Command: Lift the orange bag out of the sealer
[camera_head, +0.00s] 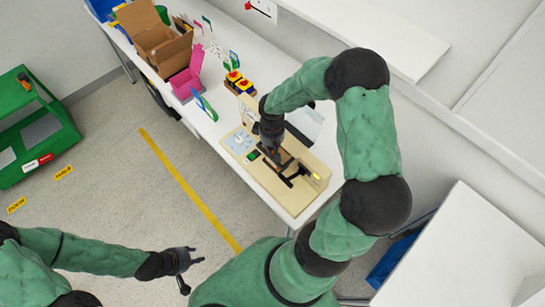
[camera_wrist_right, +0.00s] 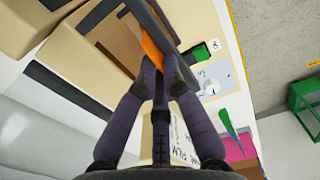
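The sealer (camera_head: 288,168) is a wooden-coloured box with dark bars near the table's front end. It fills the upper left of the right wrist view (camera_wrist_right: 85,62). The orange bag (camera_wrist_right: 151,48) shows as a narrow strip beside the sealer's dark bar; the rest of it is hidden. My right gripper (camera_wrist_right: 163,76) points at the sealer, its fingertips close together around the lower end of the strip. In the head view my right gripper (camera_head: 272,150) is over the sealer. My left gripper (camera_head: 192,273) is open and empty, over the floor away from the table.
A green cart (camera_head: 35,130) stands on the floor at left.

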